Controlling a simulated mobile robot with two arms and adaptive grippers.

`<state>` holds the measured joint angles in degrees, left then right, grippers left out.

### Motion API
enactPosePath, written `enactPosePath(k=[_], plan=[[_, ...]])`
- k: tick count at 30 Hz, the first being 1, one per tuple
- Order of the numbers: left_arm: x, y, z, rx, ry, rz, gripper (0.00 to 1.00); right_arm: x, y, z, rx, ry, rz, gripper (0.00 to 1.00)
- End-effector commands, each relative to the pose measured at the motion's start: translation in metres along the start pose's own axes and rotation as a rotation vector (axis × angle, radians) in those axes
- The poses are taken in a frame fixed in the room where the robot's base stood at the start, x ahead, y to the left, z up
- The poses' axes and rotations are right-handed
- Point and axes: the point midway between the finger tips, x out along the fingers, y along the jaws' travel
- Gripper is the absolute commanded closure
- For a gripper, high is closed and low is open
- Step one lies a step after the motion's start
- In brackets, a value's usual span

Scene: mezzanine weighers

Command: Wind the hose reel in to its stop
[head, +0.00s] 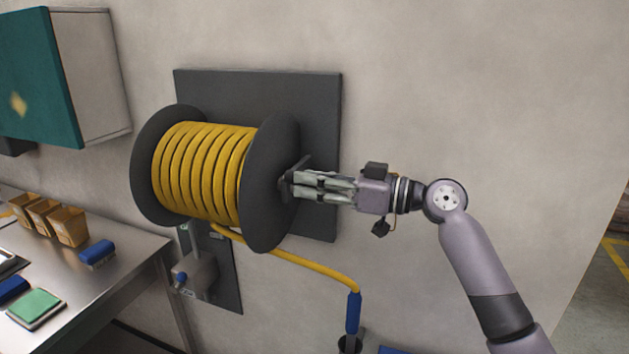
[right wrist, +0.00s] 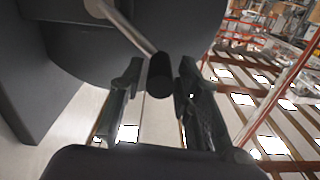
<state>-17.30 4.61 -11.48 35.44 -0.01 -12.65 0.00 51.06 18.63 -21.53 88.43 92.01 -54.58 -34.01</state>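The hose reel has two dark round flanges (head: 270,215) with yellow hose (head: 200,172) wound between them in several turns. It is fixed to a dark wall plate (head: 322,130). The hose's free end runs down to the right to a blue nozzle (head: 353,312). The dark crank (head: 297,168) is on the reel's right face. My right gripper (head: 294,185) is at the crank. The right wrist view shows the black crank handle (right wrist: 160,72) on its metal arm, between my closed-in fingers; exact contact is hard to see. My left gripper is out of view.
A metal bench (head: 125,258) with tan bins (head: 70,226) and a blue block (head: 97,252) stands at the left. A teal cabinet (head: 40,75) hangs above it. A grey valve box (head: 197,275) is under the reel. The wall right of the reel is clear.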

Motion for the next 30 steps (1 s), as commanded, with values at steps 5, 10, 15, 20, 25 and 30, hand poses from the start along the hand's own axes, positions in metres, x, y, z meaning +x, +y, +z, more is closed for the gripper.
enactPosePath(k=[5,10,15,20,25,30], plan=[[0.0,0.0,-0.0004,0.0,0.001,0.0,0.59,-0.0002,0.0,-0.0001,0.0,0.0,0.0,0.83],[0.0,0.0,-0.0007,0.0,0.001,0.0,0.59,-0.0003,0.0001,-0.0001,0.0,0.0,0.0,0.95],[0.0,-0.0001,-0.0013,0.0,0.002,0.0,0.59,-0.0004,0.0002,-0.0002,0.0,0.0,0.0,1.0],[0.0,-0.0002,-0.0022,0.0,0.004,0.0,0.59,-0.0004,0.0002,-0.0002,0.0,0.0,0.001,1.0],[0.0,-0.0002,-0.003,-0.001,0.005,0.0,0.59,-0.0005,0.0002,-0.0002,0.0,0.0,0.001,1.0],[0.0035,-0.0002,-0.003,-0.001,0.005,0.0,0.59,-0.0005,0.0,0.0017,-0.008,0.0,0.001,1.0]])
